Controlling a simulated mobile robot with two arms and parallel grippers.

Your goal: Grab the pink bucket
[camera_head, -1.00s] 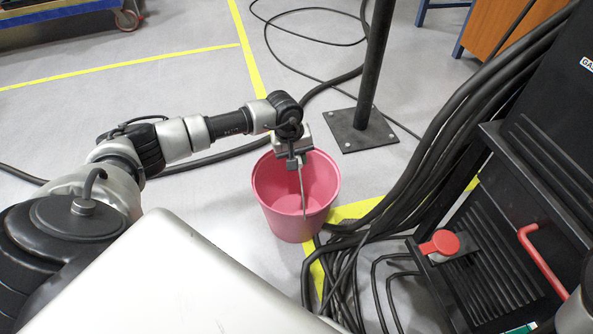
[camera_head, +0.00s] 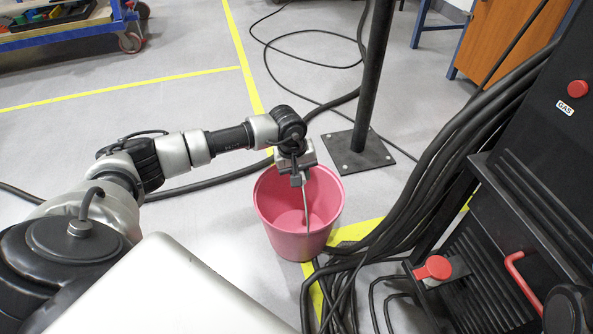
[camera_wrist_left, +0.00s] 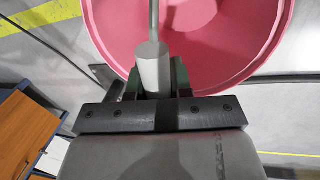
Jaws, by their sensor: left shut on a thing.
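The pink bucket (camera_head: 283,226) is upright beside the cables, its opening facing up. In the left wrist view the bucket (camera_wrist_left: 235,45) fills the top, its inside visible. A thin grey metal handle (camera_head: 307,215) with a pale cylindrical grip (camera_wrist_left: 153,68) rises over the opening. My left gripper (camera_head: 299,180) is above the bucket's far rim, shut on the handle grip. In the left wrist view my left gripper (camera_wrist_left: 153,88) has its fingers on both sides of the grip. Whether the bucket's base touches the floor is unclear. My right gripper is not in view.
A black post on a square base plate (camera_head: 372,156) stands just behind the bucket. Thick black cables (camera_head: 430,175) and a black machine (camera_head: 525,195) are close at right. A blue wheeled cart (camera_head: 60,35) stands at far left. Floor left of the bucket is mostly open.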

